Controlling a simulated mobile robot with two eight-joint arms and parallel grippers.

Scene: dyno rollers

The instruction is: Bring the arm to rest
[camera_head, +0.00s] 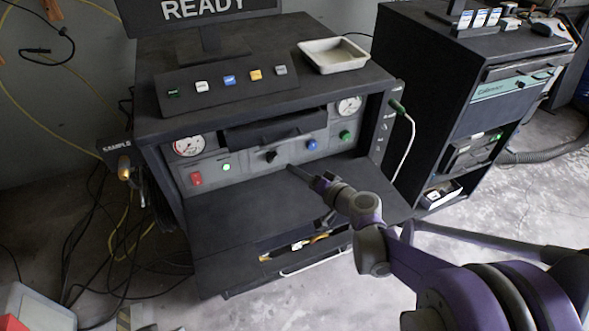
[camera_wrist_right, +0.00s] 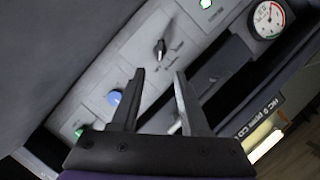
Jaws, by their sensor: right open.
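My right arm reaches in from the lower right in the head view. Its gripper (camera_head: 322,181) hangs over the dark shelf in front of the grey control panel (camera_head: 240,172). In the right wrist view the right gripper (camera_wrist_right: 160,76) has its two fingers spread with nothing held between them. The black selector knob (camera_head: 271,156) lies beyond the fingertips; it also shows in the right wrist view (camera_wrist_right: 160,48), apart from the fingers. My left gripper is not in view.
The panel carries a red button (camera_head: 196,179), a blue knob (camera_head: 311,144), a green knob (camera_head: 345,136) and two gauges. An open drawer (camera_head: 300,243) lies below the shelf. A tray (camera_head: 334,55) sits on the console top. A second cabinet (camera_head: 440,90) stands at right.

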